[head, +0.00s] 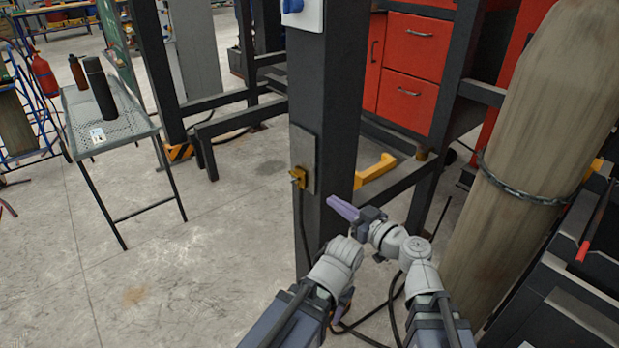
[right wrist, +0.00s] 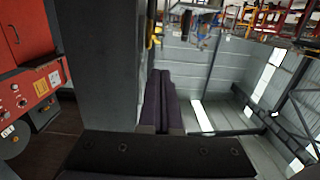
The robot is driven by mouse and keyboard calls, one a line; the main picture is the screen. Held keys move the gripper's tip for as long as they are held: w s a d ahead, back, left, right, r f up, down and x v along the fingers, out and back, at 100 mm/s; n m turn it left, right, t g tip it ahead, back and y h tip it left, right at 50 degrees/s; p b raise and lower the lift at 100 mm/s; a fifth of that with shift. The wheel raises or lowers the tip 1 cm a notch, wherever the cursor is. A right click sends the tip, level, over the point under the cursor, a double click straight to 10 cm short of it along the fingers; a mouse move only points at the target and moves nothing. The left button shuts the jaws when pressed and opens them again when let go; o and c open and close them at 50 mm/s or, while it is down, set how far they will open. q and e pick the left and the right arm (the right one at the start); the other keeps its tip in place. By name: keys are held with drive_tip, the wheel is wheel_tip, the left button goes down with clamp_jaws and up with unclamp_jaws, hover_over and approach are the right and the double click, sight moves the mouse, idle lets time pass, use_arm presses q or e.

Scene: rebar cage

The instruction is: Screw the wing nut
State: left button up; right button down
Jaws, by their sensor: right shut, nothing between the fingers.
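A small brass-yellow wing nut fitting (head: 298,177) sits on a grey plate (head: 304,160) on the side of the dark column (head: 340,140). A black cable hangs from it. My right gripper (head: 342,207) is shut and empty, its purple fingers pointing up-left in front of the column, apart from the fitting and to its right. Its shut fingers (right wrist: 160,100) also show in the right wrist view, beside a grey column face. A yellow part (right wrist: 154,32) shows beyond them; I cannot tell what it is. My left gripper (head: 343,302) shows only as a small purple part low behind my arm.
A metal side table (head: 120,128) with a black bottle (head: 100,90) stands at the left. A wooden post (head: 530,120) with a chain stands close at the right. Red drawers (head: 408,70) and a yellow handle (head: 377,170) are behind the column.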

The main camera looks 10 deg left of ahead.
approach(296, 180)
drive_tip(key=a+r, duration=0.1)
drive_tip(key=w+a+r, duration=0.1)
drive_tip(key=shift+r+b, duration=0.25)
drive_tip(key=shift+b, duration=0.05)
drive_tip(key=shift+w+a+f+b, duration=0.45)
drive_tip(key=shift+a+f+b, duration=0.15)
drive_tip(key=shift+f+b, duration=0.15)
drive_tip(key=shift+w+a+f+b, duration=0.4)
drive_tip(key=shift+a+f+b, duration=0.25)
drive_tip(key=shift+f+b, duration=0.1)
drive_tip(key=shift+d, duration=0.1)
